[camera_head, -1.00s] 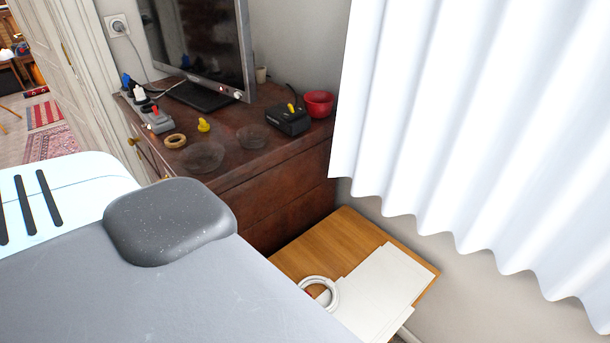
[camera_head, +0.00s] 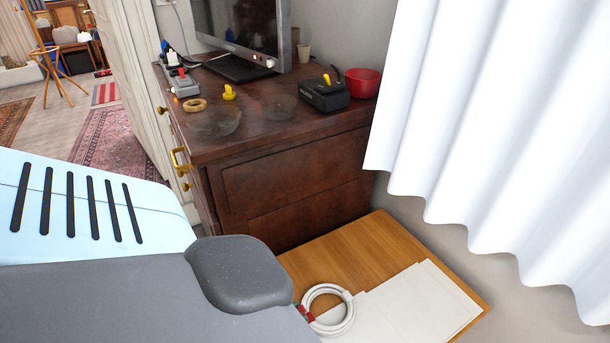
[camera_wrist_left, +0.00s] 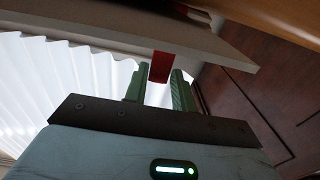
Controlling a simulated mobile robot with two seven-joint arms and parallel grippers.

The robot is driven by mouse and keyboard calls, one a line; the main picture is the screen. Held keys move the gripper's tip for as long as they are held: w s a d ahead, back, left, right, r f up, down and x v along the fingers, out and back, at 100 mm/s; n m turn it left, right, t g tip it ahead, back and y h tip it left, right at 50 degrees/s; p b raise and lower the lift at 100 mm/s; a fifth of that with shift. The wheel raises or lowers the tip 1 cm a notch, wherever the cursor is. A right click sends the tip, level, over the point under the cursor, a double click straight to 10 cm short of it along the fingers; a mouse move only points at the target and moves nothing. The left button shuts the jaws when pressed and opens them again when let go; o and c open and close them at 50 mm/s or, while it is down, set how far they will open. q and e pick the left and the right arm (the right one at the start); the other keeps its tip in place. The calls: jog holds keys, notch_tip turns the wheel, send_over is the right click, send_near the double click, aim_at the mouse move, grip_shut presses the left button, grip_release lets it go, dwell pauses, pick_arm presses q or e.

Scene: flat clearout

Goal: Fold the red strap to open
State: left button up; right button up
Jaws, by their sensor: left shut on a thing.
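The red strap (camera_head: 306,313) shows in the head view as a small red band at the left side of a white coiled cable (camera_head: 341,326). In the left wrist view the red strap (camera_wrist_left: 160,62) is a short flat piece at a pale edge. My left gripper (camera_wrist_left: 157,76) has its green fingers on either side of it, shut on it. In the head view my left arm hides the fingers and the table left of the coil. My right gripper is in neither view.
A dark brown chest (camera_head: 292,184) stands behind, with a red bowl (camera_head: 363,83) and small items on top. A white curtain (camera_head: 500,130) hangs at the right.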

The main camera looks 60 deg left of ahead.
pick_arm(q)
jog(key=shift+s+f+t+b, duration=0.25)
jog(key=shift+f+t+b, duration=0.3)
jog(key=shift+b, duration=0.4)
jog(key=shift+s+r+t+b, duration=0.1)
jog(key=shift+t+b, duration=0.35)
jog(key=shift+b, duration=0.2)
jog(key=shift+r+t+b, duration=0.1)
jog(key=shift+t+b, duration=0.3)
jog(key=shift+b, duration=0.05)
jog(key=o, duration=0.7)
jog(key=shift+s, duration=0.1)
jog(key=shift+o, duration=0.2)
jog(key=shift+s, duration=0.1)
